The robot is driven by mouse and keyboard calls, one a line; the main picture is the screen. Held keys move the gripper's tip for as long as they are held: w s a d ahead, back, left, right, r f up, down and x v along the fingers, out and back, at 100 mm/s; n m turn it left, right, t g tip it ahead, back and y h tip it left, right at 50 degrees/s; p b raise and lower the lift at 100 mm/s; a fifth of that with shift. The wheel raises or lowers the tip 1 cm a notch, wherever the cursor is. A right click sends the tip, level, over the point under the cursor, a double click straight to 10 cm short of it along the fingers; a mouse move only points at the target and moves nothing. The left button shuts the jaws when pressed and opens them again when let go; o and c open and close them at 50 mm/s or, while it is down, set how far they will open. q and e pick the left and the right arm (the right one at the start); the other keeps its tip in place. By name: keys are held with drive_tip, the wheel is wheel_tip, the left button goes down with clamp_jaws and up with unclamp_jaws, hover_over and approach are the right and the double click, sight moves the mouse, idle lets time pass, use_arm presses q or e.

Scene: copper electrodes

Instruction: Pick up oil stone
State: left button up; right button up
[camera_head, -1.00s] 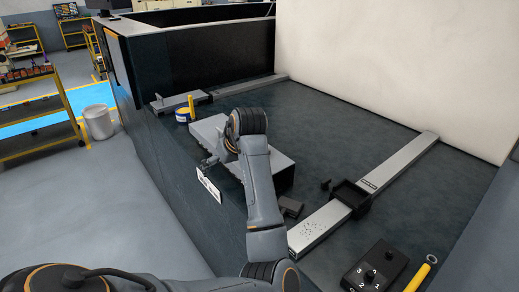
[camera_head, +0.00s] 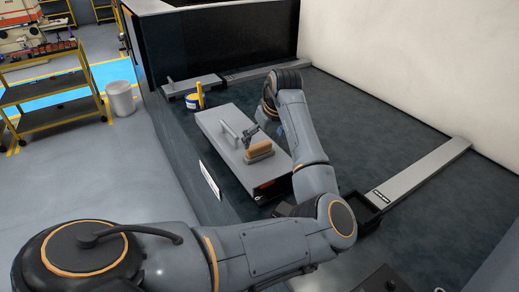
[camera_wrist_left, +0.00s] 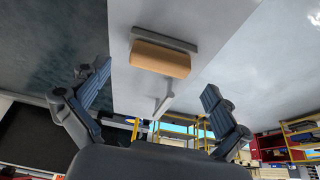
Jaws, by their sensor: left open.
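The oil stone appears to be the tan block on a thin grey base (camera_head: 258,151), lying on the light grey plate (camera_head: 225,118) in the head view. It also shows clearly in the left wrist view (camera_wrist_left: 160,58). My left gripper (camera_head: 259,129) is just beyond and above the block in the head view, partly hidden by its own arm. In the left wrist view, its two fingers (camera_wrist_left: 157,78) are spread wide and empty, apart from the block. My right gripper is not in view.
A grey T-shaped tool (camera_head: 228,132) lies on the plate beside the block. A blue-and-white tin with a yellow handle (camera_head: 196,101) stands behind. A long grey bar (camera_head: 430,170) lies on the right.

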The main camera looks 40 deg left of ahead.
sight(260, 146)
use_arm(q)
drive_tip(key=shift+p+x, duration=0.75)
drive_tip(key=shift+x, duration=0.3)
drive_tip(key=x, duration=0.2)
drive_tip(key=shift+a+f+p, duration=0.2)
drive_tip(key=shift+p, duration=0.2)
drive_tip(key=shift+w+a+f, duration=0.1)
drive_tip(key=shift+a+f, duration=0.15)
drive_tip(key=shift+f, duration=0.3)
drive_tip(key=shift+d, duration=0.1)
drive_tip(key=c, duration=1.1)
drive_tip(key=shift+c, duration=0.6)
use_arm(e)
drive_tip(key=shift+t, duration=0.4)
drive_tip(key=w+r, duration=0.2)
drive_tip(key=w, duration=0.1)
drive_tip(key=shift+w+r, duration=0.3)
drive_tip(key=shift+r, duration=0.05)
